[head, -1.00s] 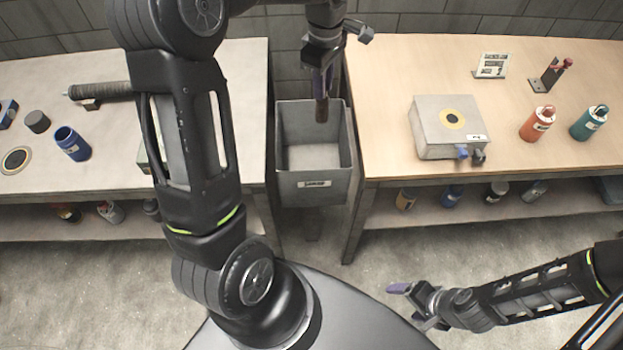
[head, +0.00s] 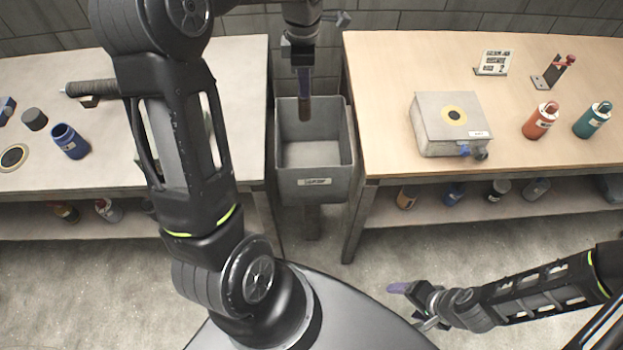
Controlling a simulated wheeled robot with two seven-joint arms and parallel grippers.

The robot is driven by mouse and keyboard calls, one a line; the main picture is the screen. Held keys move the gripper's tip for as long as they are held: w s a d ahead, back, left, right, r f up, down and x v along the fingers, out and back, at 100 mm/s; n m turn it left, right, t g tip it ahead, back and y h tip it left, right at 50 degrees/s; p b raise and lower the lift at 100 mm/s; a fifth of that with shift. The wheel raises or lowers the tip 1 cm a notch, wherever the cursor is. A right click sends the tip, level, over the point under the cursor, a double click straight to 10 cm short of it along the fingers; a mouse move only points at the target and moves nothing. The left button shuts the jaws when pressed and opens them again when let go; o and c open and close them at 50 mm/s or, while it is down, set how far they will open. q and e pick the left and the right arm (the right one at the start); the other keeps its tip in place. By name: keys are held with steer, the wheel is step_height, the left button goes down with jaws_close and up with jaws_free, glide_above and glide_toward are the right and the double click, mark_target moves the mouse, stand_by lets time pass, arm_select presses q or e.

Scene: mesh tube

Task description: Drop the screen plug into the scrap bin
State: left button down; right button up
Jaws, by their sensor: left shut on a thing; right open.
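The grey scrap bin (head: 315,188) stands in the gap between the two tables, with its open top facing up and a label on its front. It looks empty inside. My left gripper (head: 304,92) points down over the back part of the bin. It is shut on a small brown cylinder, the screen plug (head: 305,110), whose lower end hangs at or above the bin's opening; its exact height is hard to tell. My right gripper (head: 412,302) is low at the right, open and empty, away from the tables.
The left table (head: 245,130) holds a dark mesh tube (head: 95,88), a blue bottle (head: 70,141) and a dark cap (head: 34,119). The right table (head: 385,70) holds a grey box (head: 450,125), an orange bottle (head: 541,120) and a teal bottle (head: 592,120). Table edges flank the bin closely.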

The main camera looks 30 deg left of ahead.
arm_select(q)
steer(key=shift+f+b, duration=1.05)
steer(key=shift+f, duration=0.9)
steer(key=c, duration=1.2)
jaws_free()
steer(key=shift+c, duration=0.2)
steer(key=shift+r, duration=0.15)
step_height(320, 180, up, 8)
steer(key=shift+f+b, duration=0.25)
steer(key=shift+b, duration=0.15)
